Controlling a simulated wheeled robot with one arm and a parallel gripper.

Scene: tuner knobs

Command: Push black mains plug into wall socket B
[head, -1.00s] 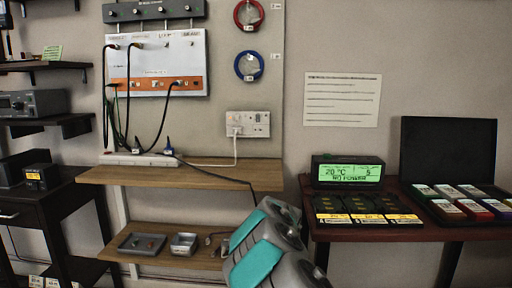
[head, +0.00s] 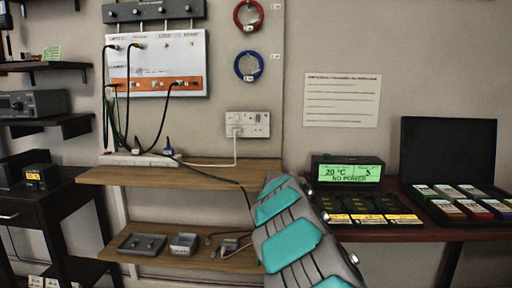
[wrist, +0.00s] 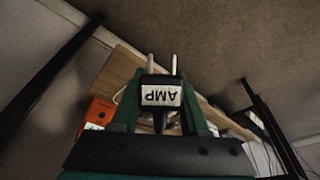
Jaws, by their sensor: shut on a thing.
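A black plug (wrist: 161,92) with an upside-down AMP label sits between the green fingers of my gripper (wrist: 160,115) in the wrist view. The gripper is shut on it, and its two metal pins point away from my wrist, touching nothing that I can see. In the head view my arm hides the gripper and plug. The white double wall socket (head: 247,124) is on the wall panel, above and left of my arm. A white plug with a cable fills its left side; its right side looks empty. I cannot read which outlet is B.
A dark cable runs from there towards my arm. A lower shelf (head: 200,258) holds small boxes. The display (head: 347,171) reads NO POWER on the right table.

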